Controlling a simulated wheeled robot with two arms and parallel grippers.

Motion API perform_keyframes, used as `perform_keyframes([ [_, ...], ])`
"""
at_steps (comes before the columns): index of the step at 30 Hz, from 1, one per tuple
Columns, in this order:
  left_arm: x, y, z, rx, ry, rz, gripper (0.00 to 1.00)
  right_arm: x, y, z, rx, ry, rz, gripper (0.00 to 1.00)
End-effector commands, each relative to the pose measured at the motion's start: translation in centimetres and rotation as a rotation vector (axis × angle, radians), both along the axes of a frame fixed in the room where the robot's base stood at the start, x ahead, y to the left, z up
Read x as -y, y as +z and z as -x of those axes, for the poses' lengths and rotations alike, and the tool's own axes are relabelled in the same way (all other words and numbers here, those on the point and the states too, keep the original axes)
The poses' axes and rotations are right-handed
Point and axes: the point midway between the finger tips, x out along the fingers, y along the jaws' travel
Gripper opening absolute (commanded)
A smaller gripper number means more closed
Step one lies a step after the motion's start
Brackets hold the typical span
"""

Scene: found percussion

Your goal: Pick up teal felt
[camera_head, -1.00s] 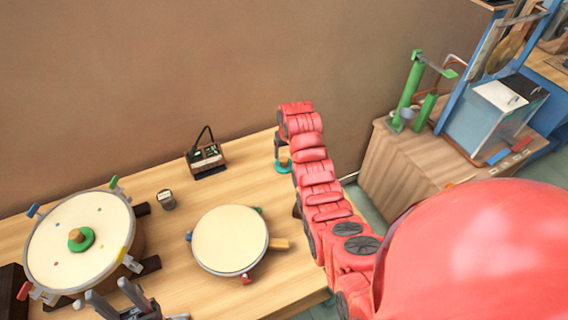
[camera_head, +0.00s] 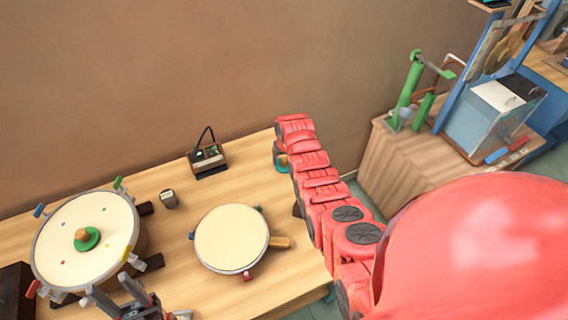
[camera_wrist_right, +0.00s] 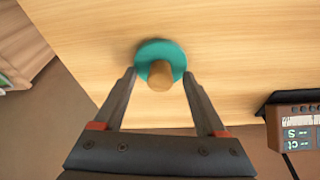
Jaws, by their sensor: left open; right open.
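The teal felt (camera_wrist_right: 150,50) is a round disc with a wooden knob (camera_wrist_right: 159,75) on top, lying on the table. My right gripper (camera_wrist_right: 159,74) is open, with its two fingertips on either side of the knob and near the disc's edge. I cannot tell whether they touch it. In the head view, the teal felt (camera_head: 281,169) is near the back right of the table, partly hidden by my red right arm. My left gripper (camera_head: 112,291) is open and empty at the front left, by the large drum.
A large drum (camera_head: 65,250) bears a green disc with a knob (camera_head: 88,238). A smaller drum (camera_head: 231,238) lies mid-table. A small dark device with a handle (camera_head: 207,160) stands at the back, beside a small cup (camera_head: 168,199). The wall is close behind.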

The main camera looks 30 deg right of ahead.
Motion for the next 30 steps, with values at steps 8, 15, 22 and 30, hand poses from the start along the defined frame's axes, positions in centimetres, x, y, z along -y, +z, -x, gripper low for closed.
perform_keyframes([
  [8,0.00,-0.01,0.00,0.000,0.000,0.000,0.49,-0.02,0.00,0.02,-0.001,0.000,0.000,0.36],
  [15,0.00,0.00,0.00,0.000,0.000,0.000,0.49,-0.01,0.01,0.01,-0.001,0.000,0.000,0.00],
  [22,0.00,0.00,0.00,0.000,0.000,0.000,0.49,-0.01,0.02,0.01,-0.001,0.000,0.000,0.00],
  [30,0.00,-0.37,0.00,0.000,0.000,0.000,0.49,-0.02,0.70,-0.02,-0.001,0.000,0.000,0.00],
])
